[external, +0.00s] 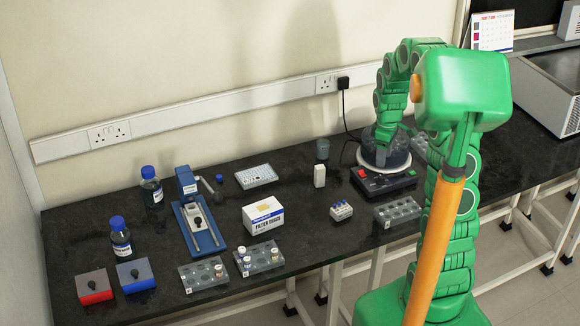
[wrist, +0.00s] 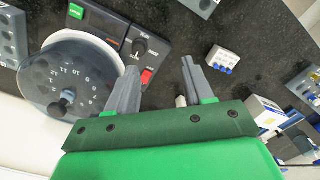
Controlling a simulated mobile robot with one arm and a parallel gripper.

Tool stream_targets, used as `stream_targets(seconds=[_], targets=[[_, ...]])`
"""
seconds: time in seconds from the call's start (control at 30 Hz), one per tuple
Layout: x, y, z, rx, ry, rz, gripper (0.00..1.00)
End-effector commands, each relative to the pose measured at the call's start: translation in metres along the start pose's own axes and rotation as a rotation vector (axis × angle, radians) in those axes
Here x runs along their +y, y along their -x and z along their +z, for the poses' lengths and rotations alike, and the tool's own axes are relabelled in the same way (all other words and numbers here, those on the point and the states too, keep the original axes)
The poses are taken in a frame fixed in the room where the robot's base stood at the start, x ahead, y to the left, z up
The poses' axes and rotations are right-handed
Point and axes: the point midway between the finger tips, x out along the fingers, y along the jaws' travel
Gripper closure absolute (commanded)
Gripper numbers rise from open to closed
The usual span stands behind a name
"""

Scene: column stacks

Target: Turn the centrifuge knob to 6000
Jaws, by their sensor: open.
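The centrifuge (external: 367,158) stands at the back right of the bench, with a round clear-topped body and a black control panel (external: 384,184) in front. In the wrist view, its round numbered top (wrist: 60,78) is at left and the panel (wrist: 108,27) above. The dark knob (wrist: 140,47) sits on the panel between a green button (wrist: 76,11) and a red switch (wrist: 147,77). Its setting is too small to read. My gripper (wrist: 159,66) is open, with nothing seen between its fingers. The knob appears just beyond the left fingertip; contact cannot be told. In the external view my arm hides the fingers.
A white-and-grey vial rack (external: 341,210) and a grey tube rack (external: 397,211) stand in front of the centrifuge. A white bottle (external: 319,175) and a dark cup (external: 322,149) are left of it. A filter box (external: 263,216) stands farther left. Dark bench top is clear between them.

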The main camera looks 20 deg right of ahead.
Motion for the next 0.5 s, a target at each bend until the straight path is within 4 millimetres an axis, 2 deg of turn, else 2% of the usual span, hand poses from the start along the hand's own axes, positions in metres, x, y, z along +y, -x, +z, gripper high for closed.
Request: stream_targets(seconds=[0.1, 0.2, 0.5], targets=[[0.02, -0.016, -0.005, 0.004, 0.04, 0.005, 0.48], [0.032, -0.024, -0.007, 0.008, 0.067, 0.012, 0.48], [0.042, -0.035, -0.01, 0.011, 0.093, 0.016, 0.48]])
